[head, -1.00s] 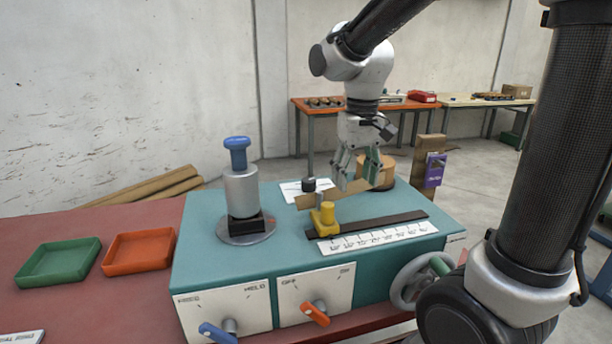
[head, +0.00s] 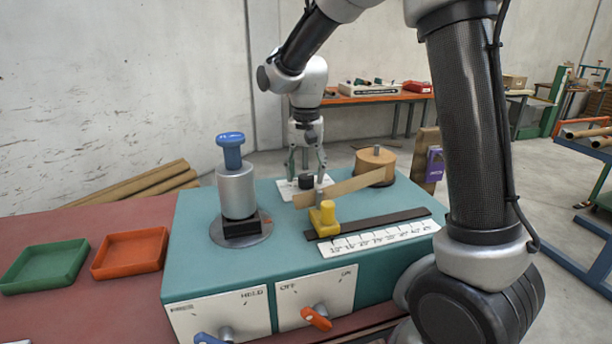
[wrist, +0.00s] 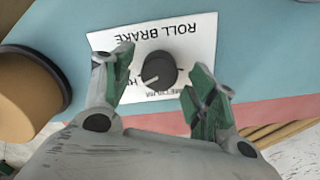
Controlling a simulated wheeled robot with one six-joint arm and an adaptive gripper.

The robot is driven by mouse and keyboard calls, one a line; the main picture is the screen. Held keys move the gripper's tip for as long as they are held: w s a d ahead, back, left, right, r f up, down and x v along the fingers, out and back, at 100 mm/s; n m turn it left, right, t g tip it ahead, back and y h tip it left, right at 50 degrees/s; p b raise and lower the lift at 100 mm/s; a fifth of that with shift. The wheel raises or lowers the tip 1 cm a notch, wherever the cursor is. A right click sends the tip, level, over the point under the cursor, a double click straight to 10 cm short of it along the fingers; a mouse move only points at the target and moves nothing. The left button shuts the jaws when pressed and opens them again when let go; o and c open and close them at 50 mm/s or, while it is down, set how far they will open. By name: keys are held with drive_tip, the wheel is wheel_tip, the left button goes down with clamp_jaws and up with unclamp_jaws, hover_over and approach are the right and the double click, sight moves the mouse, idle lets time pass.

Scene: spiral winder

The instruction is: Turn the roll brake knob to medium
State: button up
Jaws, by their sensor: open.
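The roll brake knob (wrist: 157,69) is a black round knob with a light pointer line, on a white plate (wrist: 196,50) lettered ROLL BRAKE, upside down in the wrist view. The pointer points to the lower left there. The lettering below the knob is partly hidden. In the head view the knob (head: 306,182) sits at the back of the teal machine top. My gripper (head: 307,170) is above it, pointing down. In the wrist view my open fingers (wrist: 164,88) lie left and right of the knob, apart from it. I cannot tell their exact height.
A tan roll (head: 375,164) with a strip (head: 345,187) running from it stands just right of the knob. A yellow block (head: 324,217) and a silver post with a blue top (head: 231,150) stand nearer. Orange (head: 128,253) and green trays (head: 45,265) lie left.

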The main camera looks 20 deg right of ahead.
drive_tip(key=shift+f, duration=0.7)
drive_tip(key=shift+c, duration=0.2)
drive_tip(key=c, duration=1)
